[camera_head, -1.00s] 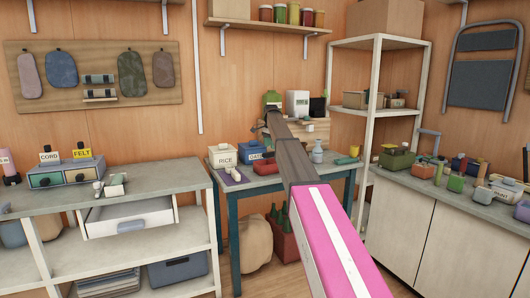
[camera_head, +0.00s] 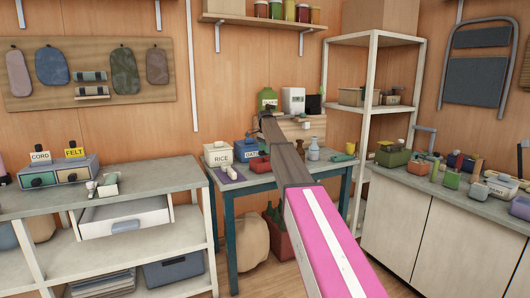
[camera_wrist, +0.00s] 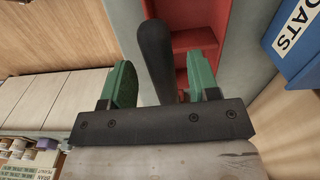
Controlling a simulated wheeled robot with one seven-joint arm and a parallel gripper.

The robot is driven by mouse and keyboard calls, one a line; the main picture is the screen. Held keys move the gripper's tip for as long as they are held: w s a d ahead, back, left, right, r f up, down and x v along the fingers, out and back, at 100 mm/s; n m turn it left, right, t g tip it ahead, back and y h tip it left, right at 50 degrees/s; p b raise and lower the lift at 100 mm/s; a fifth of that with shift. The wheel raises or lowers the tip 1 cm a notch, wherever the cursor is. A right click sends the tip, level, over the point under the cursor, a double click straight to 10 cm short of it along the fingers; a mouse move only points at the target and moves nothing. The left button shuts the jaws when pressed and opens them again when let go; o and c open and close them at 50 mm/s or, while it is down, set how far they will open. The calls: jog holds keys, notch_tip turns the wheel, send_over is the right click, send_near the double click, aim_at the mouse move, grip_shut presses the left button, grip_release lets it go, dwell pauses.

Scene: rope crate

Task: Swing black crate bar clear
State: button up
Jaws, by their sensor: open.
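The black crate bar (camera_wrist: 156,50) is a thick dark rod in the wrist view. The fingers are open and apart; I cannot tell whether one touches the bar. The red crate (camera_wrist: 196,42) lies behind the bar, with its inside partly hidden by the right finger. In the head view, a small red crate (camera_head: 261,164) shows on the far table, left of my arm. My gripper is not clearly visible there.
The blue OATS box (camera_wrist: 297,40) stands right of the crate. The RICE box (camera_head: 218,154) is on the same table (camera_head: 262,181). Bottles (camera_head: 313,149) stand right of my arm. A white shelf rack (camera_head: 372,120) and a cluttered counter (camera_head: 450,200) are at the right.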

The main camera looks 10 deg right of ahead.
jog(key=shift+f, duration=0.65)
grip_shut()
jog(key=shift+s, duration=0.15)
jog(key=s+d+n, duration=0.8)
jog(key=d+n, duration=1)
jog(key=d, duration=0.1)
jog(key=shift+w+d, duration=0.25)
